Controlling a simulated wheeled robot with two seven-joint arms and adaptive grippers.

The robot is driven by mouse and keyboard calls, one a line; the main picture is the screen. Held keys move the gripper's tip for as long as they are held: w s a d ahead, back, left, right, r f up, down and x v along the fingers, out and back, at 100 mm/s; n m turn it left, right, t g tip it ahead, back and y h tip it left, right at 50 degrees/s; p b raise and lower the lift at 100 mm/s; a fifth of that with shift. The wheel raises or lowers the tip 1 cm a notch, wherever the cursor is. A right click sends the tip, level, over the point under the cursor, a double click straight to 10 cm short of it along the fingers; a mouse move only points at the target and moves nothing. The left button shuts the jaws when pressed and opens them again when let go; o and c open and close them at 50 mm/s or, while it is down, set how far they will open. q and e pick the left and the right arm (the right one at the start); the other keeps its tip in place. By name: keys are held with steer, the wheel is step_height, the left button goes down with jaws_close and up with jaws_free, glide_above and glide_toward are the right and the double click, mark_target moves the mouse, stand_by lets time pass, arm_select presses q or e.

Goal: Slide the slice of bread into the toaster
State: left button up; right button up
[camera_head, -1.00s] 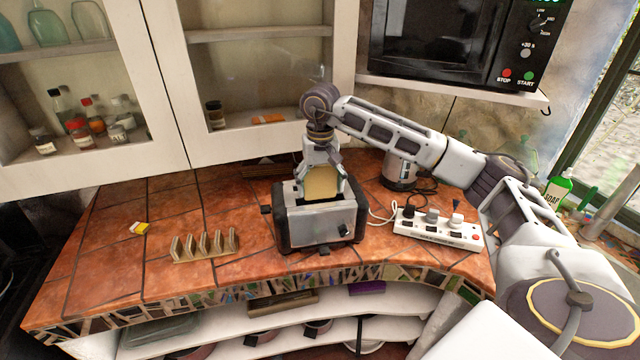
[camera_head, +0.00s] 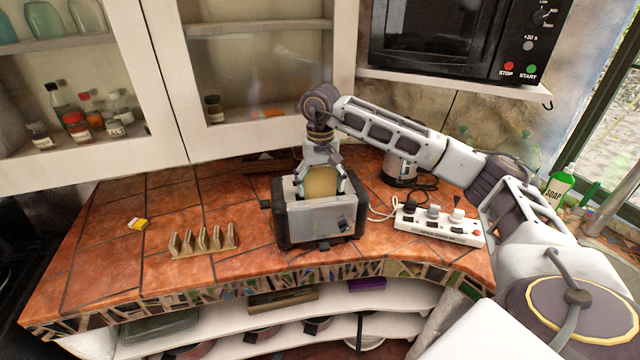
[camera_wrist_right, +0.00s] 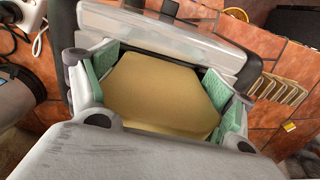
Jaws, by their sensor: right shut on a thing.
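The slice of bread (camera_head: 322,183) is upright between the fingers of my right gripper (camera_head: 321,186), which is shut on it. The toaster (camera_head: 318,218), silver with black ends, stands on the counter directly below. The lower part of the bread is hidden behind the toaster's front top edge, so it appears at least partly in the slot. In the right wrist view, green finger pads hold both sides of the bread (camera_wrist_right: 165,95), and the toaster (camera_wrist_right: 165,30) lies just past it. How deep the bread sits is hidden. My left gripper is not in view.
A wooden toast rack (camera_head: 203,241) stands left of the toaster, with a small yellow and white item (camera_head: 138,224) farther left. A white power strip (camera_head: 438,226) and a kettle (camera_head: 399,170) are on the right. Cabinets stand behind. The left counter is mostly clear.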

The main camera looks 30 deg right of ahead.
steer(key=shift+f+b, duration=0.4)
steer(key=shift+f, duration=0.2)
steer(key=o, duration=0.5)
steer(key=shift+c, duration=0.2)
stand_by(0.4)
steer(key=shift+o, duration=0.6)
steer(key=shift+s+r, duration=0.1)
steer(key=shift+r, duration=5.9)
